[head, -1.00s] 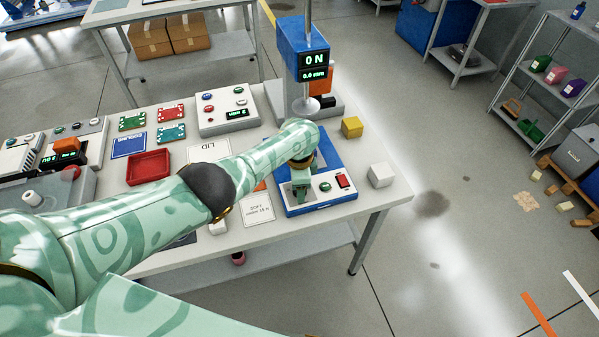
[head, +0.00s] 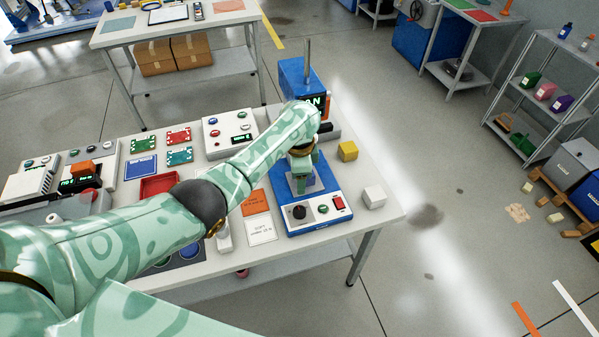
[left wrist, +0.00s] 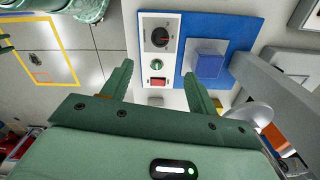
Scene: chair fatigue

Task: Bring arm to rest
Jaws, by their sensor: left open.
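My left arm (head: 150,225) reaches in from the left across the bench. Its gripper (head: 300,184) hangs above the blue-based test machine (head: 322,180), behind its front panel as seen from the head. In the left wrist view the two green fingers (left wrist: 161,80) are spread with nothing between them. Beyond them are the panel's black knob (left wrist: 160,37), green button (left wrist: 156,64) and red switch (left wrist: 157,82). A blue block (left wrist: 208,62) stands on the machine's blue plate beside the panel. My forearm partly hides the machine's display. My right gripper is not in view.
A yellow cube (head: 348,151) and a white cube (head: 374,197) stand right of the machine. Left of it are an orange card (head: 255,202), a white card (head: 262,230), a red tray (head: 158,186) and control boxes.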

